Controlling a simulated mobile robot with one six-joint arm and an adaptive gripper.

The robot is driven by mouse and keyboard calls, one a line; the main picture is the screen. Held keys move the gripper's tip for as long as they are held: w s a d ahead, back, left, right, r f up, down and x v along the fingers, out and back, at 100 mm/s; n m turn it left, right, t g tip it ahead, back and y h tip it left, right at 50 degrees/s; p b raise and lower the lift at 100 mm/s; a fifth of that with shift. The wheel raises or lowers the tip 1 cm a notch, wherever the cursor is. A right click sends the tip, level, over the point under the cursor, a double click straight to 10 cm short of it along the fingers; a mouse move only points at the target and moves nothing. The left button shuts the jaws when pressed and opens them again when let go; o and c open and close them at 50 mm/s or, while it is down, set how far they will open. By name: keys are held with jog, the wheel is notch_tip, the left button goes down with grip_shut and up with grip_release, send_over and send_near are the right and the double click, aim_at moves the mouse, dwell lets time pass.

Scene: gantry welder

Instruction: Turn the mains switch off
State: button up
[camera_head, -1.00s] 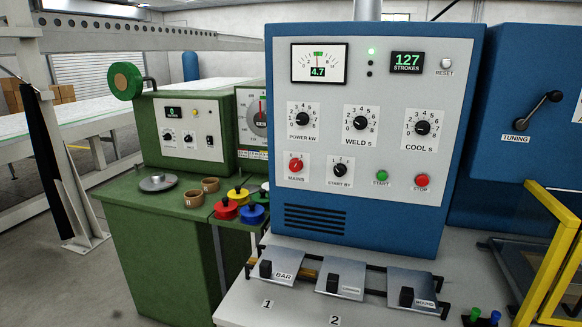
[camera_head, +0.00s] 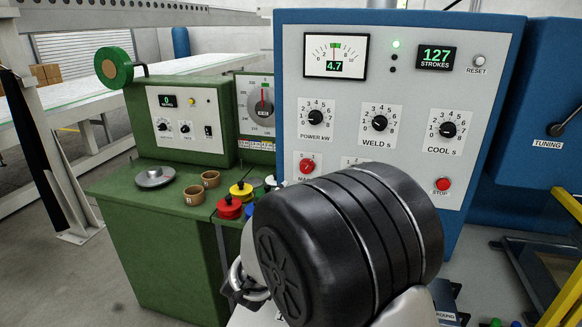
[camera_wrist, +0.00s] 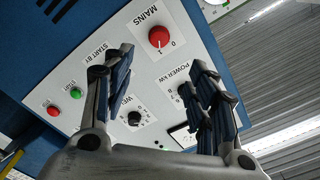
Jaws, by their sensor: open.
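The mains switch is a red rotary knob (camera_head: 306,166) at the lower left of the grey panel on the blue welder cabinet. In the wrist view the same red knob (camera_wrist: 158,37) sits beyond my fingertips, with the MAINS label and the marks 0 and 1 beside it. Its pale pointer line seems to lie toward the 1. My gripper (camera_wrist: 165,68) is open and empty, its two fingers spread, the knob lying ahead between them and apart from them. In the head view my black arm link covers part of the MAINS label.
The panel also carries the power knob (camera_head: 315,117), weld knob (camera_head: 380,122), cool knob (camera_head: 448,129) and red stop button (camera_head: 442,184). The green start button (camera_wrist: 76,92) shows in the wrist view. A green cabinet (camera_head: 150,240) stands left, a yellow frame (camera_head: 562,300) right.

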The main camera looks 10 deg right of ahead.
aim_at(305, 170)
jog(key=b+x, duration=0.2)
jog(key=x, duration=1.5)
jog(key=shift+w+d+r, duration=0.1)
jog(key=shift+d, duration=0.15)
jog(key=shift+c, duration=0.4)
jog(key=c, duration=1)
